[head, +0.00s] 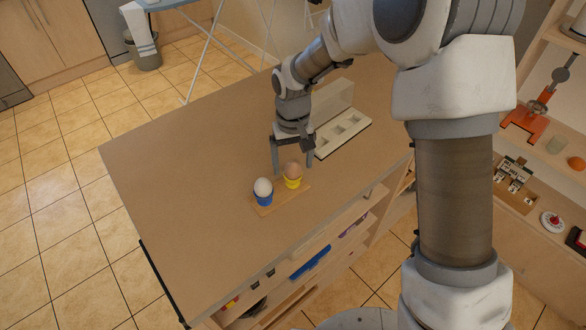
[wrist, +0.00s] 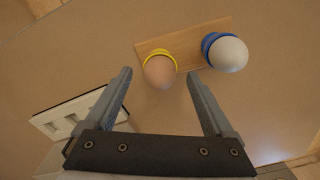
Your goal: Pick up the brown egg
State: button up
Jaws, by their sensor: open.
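The brown egg (head: 293,169) sits in a yellow egg cup (head: 292,183) on a small wooden board (head: 280,199) on the table. In the wrist view the brown egg (wrist: 160,71) shows just beyond the fingertips, between their lines. My gripper (head: 291,170) is open and empty, with its fingers pointing down around the egg's position in the head view. It also shows in the wrist view (wrist: 158,75). A white egg (head: 263,187) stands beside it in a blue egg cup (head: 264,199); the white egg (wrist: 228,54) is right of the fingers in the wrist view.
A pale tray with square compartments (head: 341,135) lies behind my gripper on the table, with a clear upright panel by it. The table top (head: 190,190) is bare to the left. Shelves with various items (head: 530,190) stand at the right.

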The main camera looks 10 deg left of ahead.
jog(key=shift+f, duration=0.4)
jog(key=shift+c, duration=0.3)
jog(key=c, duration=0.8)
jog(key=shift+r, duration=0.1)
